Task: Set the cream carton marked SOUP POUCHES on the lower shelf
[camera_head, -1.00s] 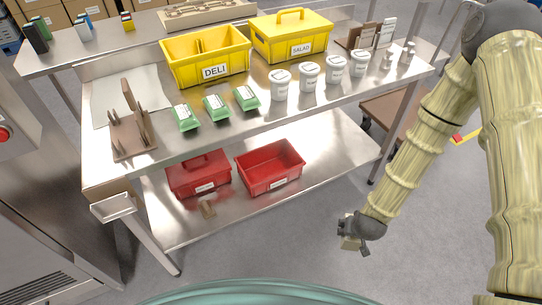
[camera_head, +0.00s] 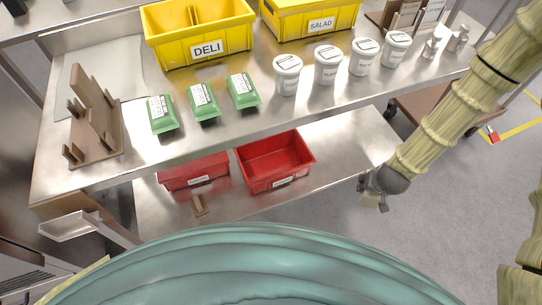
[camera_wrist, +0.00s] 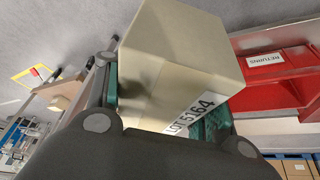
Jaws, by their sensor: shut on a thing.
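My gripper (camera_head: 373,196) is shut on a cream carton (camera_wrist: 180,65), which fills the middle of the wrist view between the teal finger pads. One face shows "LOT 5164"; no SOUP POUCHES marking is readable. In the head view the carton (camera_head: 369,201) is small and partly hidden by the gripper. The lower shelf (camera_head: 345,150) is the bare metal surface under the steel table. My gripper is by the right end of that shelf, just outside its front edge in the picture; its exact height is unclear.
Two red bins, one left (camera_head: 194,172) and one right (camera_head: 274,162), stand on the lower shelf, with a small brown piece (camera_head: 199,205) in front. The shelf is clear right of the bins. The table's front edge (camera_head: 290,128) overhangs. Green packs and white tubs stand on top.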

